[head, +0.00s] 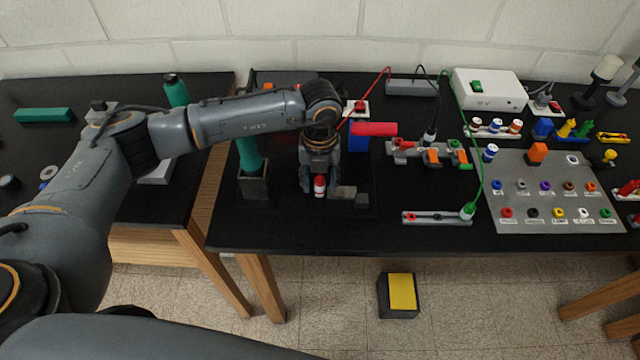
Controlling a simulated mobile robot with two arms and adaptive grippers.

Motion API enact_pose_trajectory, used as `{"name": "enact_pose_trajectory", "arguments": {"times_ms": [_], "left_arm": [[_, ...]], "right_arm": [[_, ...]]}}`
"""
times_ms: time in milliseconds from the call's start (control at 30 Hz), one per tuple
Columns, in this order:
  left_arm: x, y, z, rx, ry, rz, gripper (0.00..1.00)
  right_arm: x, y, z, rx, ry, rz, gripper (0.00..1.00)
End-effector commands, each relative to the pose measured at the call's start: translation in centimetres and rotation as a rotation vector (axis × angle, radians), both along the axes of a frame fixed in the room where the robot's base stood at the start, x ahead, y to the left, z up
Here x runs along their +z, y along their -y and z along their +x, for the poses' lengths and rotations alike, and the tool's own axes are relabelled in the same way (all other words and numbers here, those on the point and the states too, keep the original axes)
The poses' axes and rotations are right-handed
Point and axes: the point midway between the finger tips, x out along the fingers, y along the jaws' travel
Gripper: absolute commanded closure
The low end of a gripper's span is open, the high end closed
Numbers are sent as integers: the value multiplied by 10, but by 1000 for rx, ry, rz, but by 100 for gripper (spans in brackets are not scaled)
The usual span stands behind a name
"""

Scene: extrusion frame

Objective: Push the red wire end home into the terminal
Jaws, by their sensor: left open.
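A red wire (376,86) runs from a grey box (412,88) at the back down to the left, passing behind my left wrist; its end is hidden. A grey terminal block with orange levers (432,158) stands right of my left arm, with a red piece (404,144) at its left part. I cannot tell whether that piece is a wire end. My left gripper (319,188) points down, open, over the dark table's front left part. A small red-and-white object (319,183) shows between its fingers. My right gripper is out of view.
A red cylinder (375,129) lies on a blue block (358,144) just right of my left wrist. A black wire and a green wire (478,150) run to plugs farther right. A grey panel (540,215) with coloured sockets lies at right. A dark holder (253,186) stands left.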

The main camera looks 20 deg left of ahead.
Motion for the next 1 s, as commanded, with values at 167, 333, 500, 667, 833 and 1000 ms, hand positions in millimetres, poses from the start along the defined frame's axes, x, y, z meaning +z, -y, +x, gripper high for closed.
{"name": "enact_pose_trajectory", "arguments": {"times_ms": [167,333,500,667,833,1000], "left_arm": [[0,0,0,0,0,0,56],[0,0,0,0,0,0,56],[0,0,0,0,0,0,56],[0,0,0,0,0,1,56],[0,0,0,1,0,0,56],[0,0,0,1,0,0,86]], "right_arm": [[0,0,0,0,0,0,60],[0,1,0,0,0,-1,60],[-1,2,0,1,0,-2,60],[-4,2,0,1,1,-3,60],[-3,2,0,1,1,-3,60],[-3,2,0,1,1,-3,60]]}}
